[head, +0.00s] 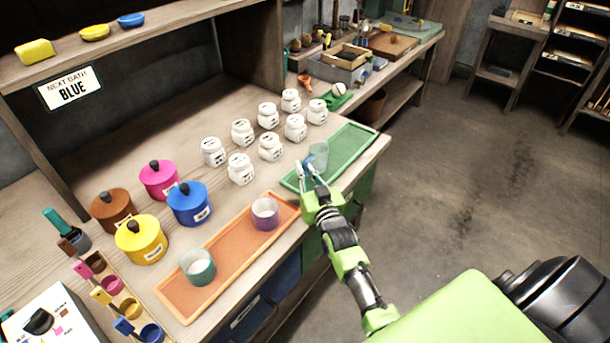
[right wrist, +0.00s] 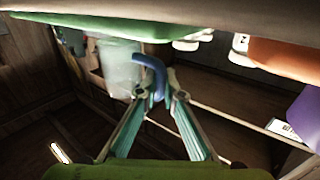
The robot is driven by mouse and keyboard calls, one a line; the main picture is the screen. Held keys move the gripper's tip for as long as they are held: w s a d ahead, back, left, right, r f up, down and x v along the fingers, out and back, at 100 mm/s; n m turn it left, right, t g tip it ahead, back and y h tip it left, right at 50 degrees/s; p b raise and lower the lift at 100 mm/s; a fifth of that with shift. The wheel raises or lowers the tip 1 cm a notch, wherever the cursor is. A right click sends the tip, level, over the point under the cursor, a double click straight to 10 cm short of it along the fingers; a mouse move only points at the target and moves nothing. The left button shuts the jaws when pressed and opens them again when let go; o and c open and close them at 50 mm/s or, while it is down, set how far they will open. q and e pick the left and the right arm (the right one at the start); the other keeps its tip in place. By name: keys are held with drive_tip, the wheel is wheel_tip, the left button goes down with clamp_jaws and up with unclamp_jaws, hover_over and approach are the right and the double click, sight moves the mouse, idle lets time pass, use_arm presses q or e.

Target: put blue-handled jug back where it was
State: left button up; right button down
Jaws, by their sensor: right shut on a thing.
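The blue-handled jug (head: 319,153) is a clear, pale cup. It is at the green tray (head: 362,139) on the right end of the bench. My right gripper (head: 312,176) is shut on its blue handle, coming from the front side. In the right wrist view the jug (right wrist: 118,68) and its curved blue handle (right wrist: 155,75) show at the fingertips (right wrist: 160,97), close to the green tray (right wrist: 90,27). I cannot tell whether the jug's base touches the tray. The left gripper is not in view.
An orange tray (head: 190,299) holds a teal cup (head: 198,267) and a purple cup (head: 265,214). Several white jars (head: 241,168) stand behind the green tray. Colored lidded pots (head: 140,240) stand to the left. A green stand (head: 337,97) is beyond the jars. Open floor lies right.

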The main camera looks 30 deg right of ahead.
wheel_tip(320, 180, down, 3)
drive_tip(key=shift+d+b, duration=0.1)
drive_tip(key=shift+b, duration=0.65)
drive_tip(key=shift+w+f, duration=0.1)
drive_tip(key=shift+w, duration=0.05)
drive_tip(key=c, duration=2.2)
unclamp_jaws()
drive_tip(key=shift+f, duration=0.1)
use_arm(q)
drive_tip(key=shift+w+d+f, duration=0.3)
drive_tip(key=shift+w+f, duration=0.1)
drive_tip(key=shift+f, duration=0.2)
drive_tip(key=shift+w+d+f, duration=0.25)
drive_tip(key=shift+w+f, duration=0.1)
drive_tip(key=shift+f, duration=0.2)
use_arm(e)
drive_tip(key=shift+o, duration=0.2)
